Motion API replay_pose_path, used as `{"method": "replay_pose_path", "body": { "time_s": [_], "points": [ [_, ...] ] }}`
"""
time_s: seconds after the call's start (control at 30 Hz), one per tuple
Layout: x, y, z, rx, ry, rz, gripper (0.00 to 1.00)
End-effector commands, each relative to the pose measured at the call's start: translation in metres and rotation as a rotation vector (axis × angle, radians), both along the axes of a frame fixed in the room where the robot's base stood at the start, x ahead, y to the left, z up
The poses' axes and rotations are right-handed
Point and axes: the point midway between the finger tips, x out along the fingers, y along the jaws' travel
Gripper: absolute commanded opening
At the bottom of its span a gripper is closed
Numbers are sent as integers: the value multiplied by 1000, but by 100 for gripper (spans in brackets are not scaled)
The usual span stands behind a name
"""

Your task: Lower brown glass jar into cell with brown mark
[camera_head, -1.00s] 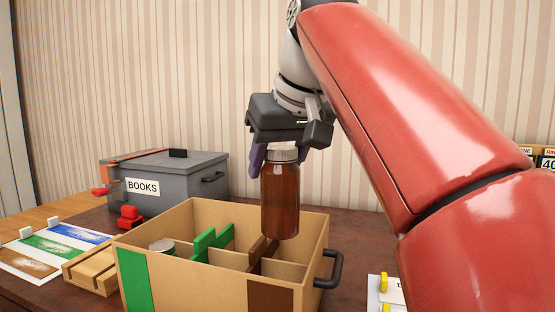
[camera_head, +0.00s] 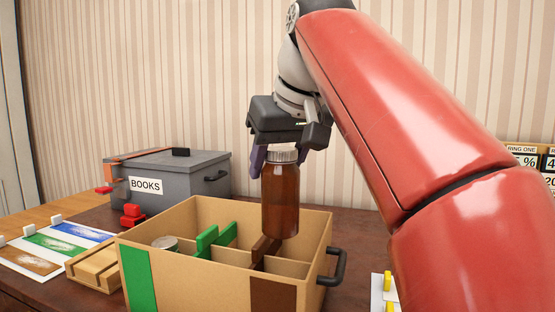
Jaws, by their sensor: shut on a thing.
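The brown glass jar (camera_head: 281,200) hangs upright under my gripper (camera_head: 277,155), with its pale lid between the fingers. My gripper is shut on it. The jar is over the right part of the tan divided crate (camera_head: 200,273), and its base is around the height of the crate's rim. The brown mark (camera_head: 273,294) is on the crate's front wall at the right. A brown divider piece (camera_head: 265,250) stands just below and left of the jar's base. The cell floor behind the front wall is hidden.
Green dividers (camera_head: 207,241) and a round lid (camera_head: 165,243) are in the crate's left part. A dark handle (camera_head: 336,268) sticks out at the right. A grey BOOKS box (camera_head: 170,177), wooden block (camera_head: 95,269) and colour-marked sheet (camera_head: 55,248) lie to the left.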

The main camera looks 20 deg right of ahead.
Motion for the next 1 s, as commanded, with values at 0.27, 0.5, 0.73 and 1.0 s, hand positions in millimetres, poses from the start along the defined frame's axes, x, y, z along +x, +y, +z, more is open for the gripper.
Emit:
{"method": "replay_pose_path", "body": {
  "time_s": [0.27, 0.5, 0.73, 1.0],
  "points": [
    [0, 0, -16, 0, -1, 0, 21],
    [0, 0, -28, 0, -2, 0, 21],
    [0, 0, -40, 0, -2, 0, 21],
    [0, 0, -53, 0, -2, 0, 21]
  ]
}}
